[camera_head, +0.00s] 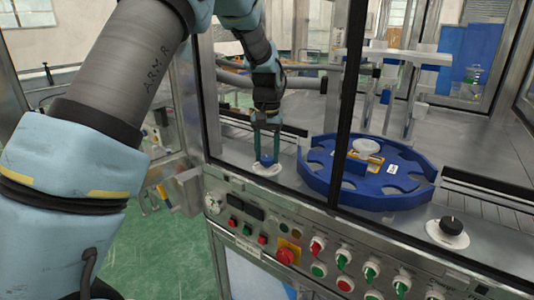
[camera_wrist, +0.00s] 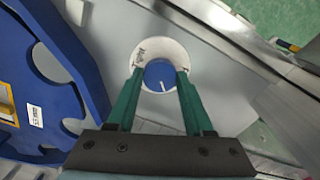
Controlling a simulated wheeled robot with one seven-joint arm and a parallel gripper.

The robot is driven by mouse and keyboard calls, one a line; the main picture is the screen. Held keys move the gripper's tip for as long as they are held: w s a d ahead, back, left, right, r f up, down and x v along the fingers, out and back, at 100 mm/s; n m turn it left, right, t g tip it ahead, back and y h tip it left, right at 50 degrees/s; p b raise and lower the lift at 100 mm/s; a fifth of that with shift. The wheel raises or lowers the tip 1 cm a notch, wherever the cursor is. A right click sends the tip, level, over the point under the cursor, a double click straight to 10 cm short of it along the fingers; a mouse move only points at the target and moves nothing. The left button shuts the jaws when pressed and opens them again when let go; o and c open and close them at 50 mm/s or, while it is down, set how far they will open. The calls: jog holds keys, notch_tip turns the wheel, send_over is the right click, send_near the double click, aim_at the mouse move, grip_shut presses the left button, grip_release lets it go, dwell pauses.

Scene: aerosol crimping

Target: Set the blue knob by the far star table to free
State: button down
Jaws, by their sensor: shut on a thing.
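A blue knob (camera_head: 266,160) sits on a round white dial plate (camera_head: 260,171) on the machine deck, left of the blue star table. In the wrist view the blue knob (camera_wrist: 160,76) bears a short white pointer line, aimed toward the lower part of the picture. The white dial plate (camera_wrist: 141,52) has dark markings on both sides, too small to read. My gripper (camera_head: 266,156) points down over the knob. Its green fingers (camera_wrist: 160,80) are shut on the knob's two sides.
The blue star table (camera_head: 315,180) with empty pockets stands close right of the knob; it shows at left in the wrist view (camera_wrist: 45,60). A black knob (camera_head: 450,227) is at right. A front panel (camera_head: 290,240) holds several buttons and switches. Dark window frame posts stand near my arm.

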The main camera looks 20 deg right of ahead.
aim_at(267, 158)
jog(key=shift+n, duration=0.3)
jog(key=shift+c, duration=1.5)
grip_release()
jog(key=shift+r, duration=0.1)
notch_tip(267, 158, up, 11)
jog(key=b, duration=0.2)
